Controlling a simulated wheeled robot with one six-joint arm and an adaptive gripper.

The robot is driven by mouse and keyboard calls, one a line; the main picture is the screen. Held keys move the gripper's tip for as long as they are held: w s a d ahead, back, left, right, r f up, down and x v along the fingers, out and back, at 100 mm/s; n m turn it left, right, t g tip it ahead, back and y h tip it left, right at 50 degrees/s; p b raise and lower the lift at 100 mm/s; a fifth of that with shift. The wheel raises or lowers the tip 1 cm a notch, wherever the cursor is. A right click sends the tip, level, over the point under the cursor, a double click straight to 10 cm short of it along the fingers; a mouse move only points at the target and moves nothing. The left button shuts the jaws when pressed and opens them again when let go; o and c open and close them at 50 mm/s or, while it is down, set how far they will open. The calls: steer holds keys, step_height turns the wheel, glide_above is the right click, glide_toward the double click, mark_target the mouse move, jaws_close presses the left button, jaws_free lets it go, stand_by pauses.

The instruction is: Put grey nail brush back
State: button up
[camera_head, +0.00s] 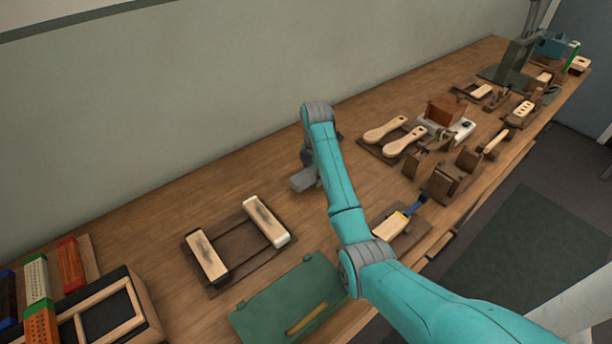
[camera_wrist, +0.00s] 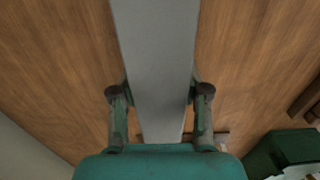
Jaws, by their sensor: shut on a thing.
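The grey nail brush (camera_head: 303,180) is held in my gripper (camera_head: 308,158) above the wooden bench, left of my teal arm in the head view. In the wrist view the grey brush (camera_wrist: 158,50) is a long plain grey bar running up between the two fingers of my gripper (camera_wrist: 160,92), which is shut on it. Its bristles cannot be made out. Which place on the bench belongs to it cannot be told.
A board with wooden paddles (camera_head: 385,129) and several brown fixtures (camera_head: 453,175) stand right. Coloured blocks (camera_head: 40,290) sit far left. Bare bench (camera_head: 200,200) lies left of my gripper.

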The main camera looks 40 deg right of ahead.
steer(key=shift+d+f, duration=0.1)
steer(key=shift+f, duration=0.45)
steer(key=shift+f, duration=0.1)
steer(key=o, duration=1.2)
